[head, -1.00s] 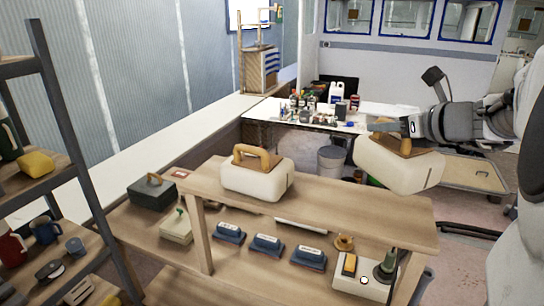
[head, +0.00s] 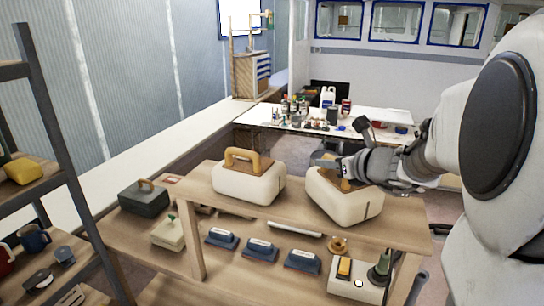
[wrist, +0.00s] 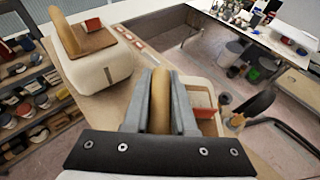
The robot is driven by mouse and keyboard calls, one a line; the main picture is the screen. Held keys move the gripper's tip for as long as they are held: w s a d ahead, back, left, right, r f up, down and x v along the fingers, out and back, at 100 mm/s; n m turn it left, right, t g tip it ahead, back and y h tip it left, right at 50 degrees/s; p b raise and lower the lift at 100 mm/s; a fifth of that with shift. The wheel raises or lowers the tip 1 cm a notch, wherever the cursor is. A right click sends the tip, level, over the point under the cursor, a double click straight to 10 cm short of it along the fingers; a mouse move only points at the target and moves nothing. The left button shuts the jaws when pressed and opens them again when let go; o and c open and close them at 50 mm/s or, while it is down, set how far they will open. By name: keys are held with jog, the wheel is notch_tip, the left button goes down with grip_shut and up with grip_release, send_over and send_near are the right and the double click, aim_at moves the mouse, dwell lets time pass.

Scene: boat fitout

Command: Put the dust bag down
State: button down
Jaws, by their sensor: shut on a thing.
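The dust bag (head: 342,207) is a cream, block-shaped body with a brown top and a tan handle. It is at the right end of the wooden bench top (head: 283,207), at about the height of the surface; I cannot tell whether it touches. My gripper (wrist: 160,112) is shut on its tan handle (wrist: 160,95), a finger on each side. In the head view my wrist and arm hide most of the handle. A similar cream bag (head: 248,182) with a tan handle stands upright on the bench to the left, and also shows in the wrist view (wrist: 97,72).
A white table (head: 375,125) with bottles is behind. A dark rack (head: 55,120) stands at left. A narrow gap of bench separates the two bags.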

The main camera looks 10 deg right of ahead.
jog(key=c, duration=0.7)
grip_release()
jog(key=shift+f, duration=0.1)
jog(key=shift+c, duration=0.2)
